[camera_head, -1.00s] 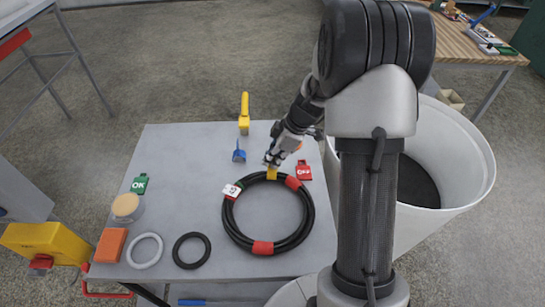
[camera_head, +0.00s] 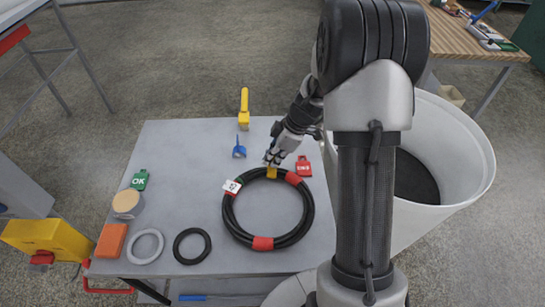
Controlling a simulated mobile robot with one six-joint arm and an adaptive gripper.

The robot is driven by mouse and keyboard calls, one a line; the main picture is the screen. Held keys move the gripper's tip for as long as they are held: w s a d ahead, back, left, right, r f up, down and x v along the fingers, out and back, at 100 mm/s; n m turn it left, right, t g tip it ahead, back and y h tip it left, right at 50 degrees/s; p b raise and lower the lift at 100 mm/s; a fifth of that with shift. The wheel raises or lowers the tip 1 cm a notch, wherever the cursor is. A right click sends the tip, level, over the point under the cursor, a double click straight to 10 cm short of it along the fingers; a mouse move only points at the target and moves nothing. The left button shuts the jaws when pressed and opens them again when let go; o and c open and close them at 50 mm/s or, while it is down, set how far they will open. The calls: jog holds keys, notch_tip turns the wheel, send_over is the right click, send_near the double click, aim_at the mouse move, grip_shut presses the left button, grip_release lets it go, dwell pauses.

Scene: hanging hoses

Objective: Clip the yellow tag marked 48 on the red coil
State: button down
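A black hose coil (camera_head: 231,220) with red bands lies on the grey table. A yellow tag (camera_head: 271,172) is at the coil's far side, just below my fingertips. Its marking is too small to read. I cannot tell whether it is clipped around the hose or only resting against it. My gripper (camera_head: 271,160) points down at the tag from the far right. The fingertips meet the tag's upper edge or hover just above it. Their grip is too small to make out. A white tag (camera_head: 232,186) sits on the coil's left side.
A red tag (camera_head: 303,166) lies right of my gripper. A yellow-handled tool (camera_head: 244,108) and blue clip (camera_head: 239,150) lie behind. A green OK tag (camera_head: 139,180), round tub (camera_head: 127,203), orange block (camera_head: 111,241) and two rings are left. A white bin (camera_head: 455,150) stands right.

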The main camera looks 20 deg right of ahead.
jog(key=shift+f, duration=0.45)
jog(key=c, duration=2.3)
grip_release()
jog(key=o, duration=0.6)
jog(key=v, duration=1.2)
jog(key=s+a+r+m+h, duration=0.2)
jog(key=s+a+r+m, duration=0.3)
jog(key=s+a+r, duration=0.5)
jog(key=s+a+m, duration=0.1)
jog(key=s+m, duration=0.1)
jog(key=s, duration=0.2)
jog(key=s+a+r+m+t+h, duration=0.1)
jog(key=s+m, duration=0.1)
jog(key=s, duration=0.3)
jog(key=s+a+m+t+h, duration=0.1)
jog(key=s+a+m, duration=0.1)
jog(key=s, duration=0.2)
jog(key=shift+s+r+m, duration=0.3)
jog(key=shift+r+m, duration=0.1)
